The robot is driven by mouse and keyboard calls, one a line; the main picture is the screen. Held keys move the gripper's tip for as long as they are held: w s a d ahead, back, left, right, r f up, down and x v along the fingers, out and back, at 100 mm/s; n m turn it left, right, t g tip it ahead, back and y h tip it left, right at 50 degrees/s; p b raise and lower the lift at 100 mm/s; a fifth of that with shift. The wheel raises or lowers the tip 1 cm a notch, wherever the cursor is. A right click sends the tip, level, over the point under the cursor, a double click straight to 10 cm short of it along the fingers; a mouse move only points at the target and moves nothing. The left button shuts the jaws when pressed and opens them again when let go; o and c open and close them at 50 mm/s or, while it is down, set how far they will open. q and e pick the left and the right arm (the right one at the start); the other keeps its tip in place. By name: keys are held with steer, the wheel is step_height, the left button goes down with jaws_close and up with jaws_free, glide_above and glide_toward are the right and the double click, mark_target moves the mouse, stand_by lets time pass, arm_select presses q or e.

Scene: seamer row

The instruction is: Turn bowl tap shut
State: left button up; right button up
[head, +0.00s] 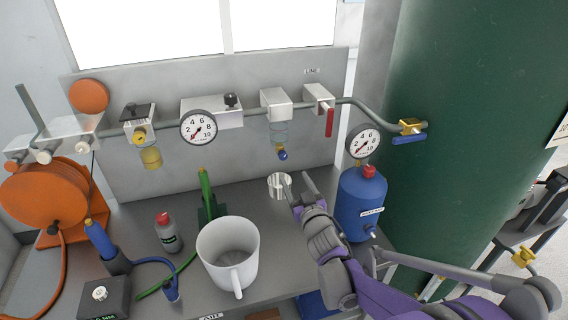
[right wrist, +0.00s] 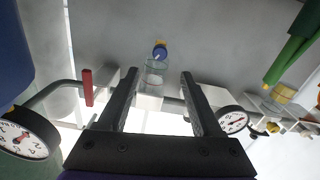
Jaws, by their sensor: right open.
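The bowl tap (head: 281,154) is a small blue knob with a brass-coloured fitting under a clear bowl (head: 279,133), which hangs from a pale block (head: 275,104) on the wall pipe. In the right wrist view, turned upside down, the tap (right wrist: 160,51) lies just beyond the fingertips, near the middle of the gap, with the clear bowl (right wrist: 155,70) below it. My right gripper (head: 297,182) is open and empty. In the head view it shows below the tap, with no visible contact. My left gripper is not in view.
A metal cup (head: 280,186) on the bench shows beside the right fingers. A blue tank (head: 362,205) with a gauge (head: 363,142) stands to their right. A red lever (head: 329,122) hangs right of the bowl. A white mug (head: 228,252) stands in front.

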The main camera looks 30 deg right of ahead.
mark_target(284, 157)
steer(key=p+x, duration=0.1)
steer(key=x, duration=0.9)
steer(key=shift+w, duration=0.35)
jaws_close()
